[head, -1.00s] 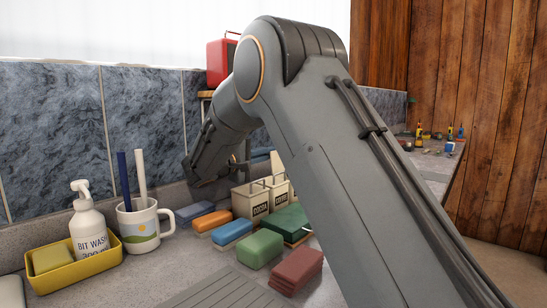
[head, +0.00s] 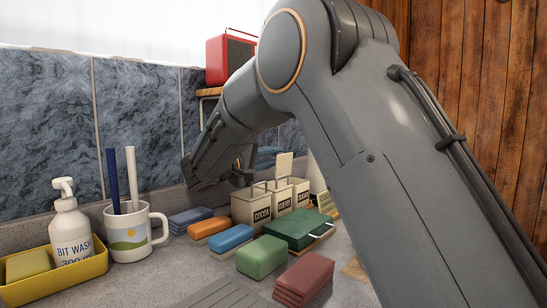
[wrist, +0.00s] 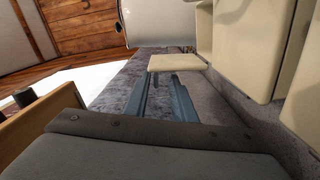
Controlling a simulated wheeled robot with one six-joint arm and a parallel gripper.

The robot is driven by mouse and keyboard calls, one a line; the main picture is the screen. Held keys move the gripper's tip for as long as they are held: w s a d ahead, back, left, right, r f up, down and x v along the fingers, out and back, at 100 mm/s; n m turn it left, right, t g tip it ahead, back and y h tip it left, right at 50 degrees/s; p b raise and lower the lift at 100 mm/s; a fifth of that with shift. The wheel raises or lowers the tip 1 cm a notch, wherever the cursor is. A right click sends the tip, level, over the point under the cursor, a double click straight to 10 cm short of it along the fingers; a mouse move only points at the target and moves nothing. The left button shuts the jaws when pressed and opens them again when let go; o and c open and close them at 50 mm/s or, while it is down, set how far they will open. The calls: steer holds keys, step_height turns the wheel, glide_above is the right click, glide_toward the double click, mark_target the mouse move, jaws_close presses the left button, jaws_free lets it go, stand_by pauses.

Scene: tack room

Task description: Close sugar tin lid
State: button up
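The sugar tin (head: 302,194) is cream, marked SUGAR, at the right end of a row with the coffee tin (head: 283,200) and cocoa tin (head: 252,208). A cream lid (head: 284,165) stands raised above the row, apparently the sugar tin's. My gripper (head: 243,174) is at the left, behind the cocoa tin, partly hidden by it. In the wrist view two blue-grey fingers (wrist: 163,76) reach forward with a gap between them, nothing held. A cream flap (wrist: 178,62), probably the lid, shows just beyond the fingertips; contact cannot be told. Cream tin walls (wrist: 245,45) are to their right.
A green box (head: 298,228) with a handle and several coloured blocks (head: 262,257) lie in front of the tins. A mug (head: 128,232), pump bottle (head: 70,236) and yellow tray (head: 88,272) stand left. A red box (head: 230,58) sits on a shelf above.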

steer(key=shift+r, duration=0.15)
steer(key=v, duration=0.7)
steer(key=shift+s+a+b, duration=0.25)
steer(key=shift+s+b, duration=0.1)
steer(key=shift+r, duration=0.1)
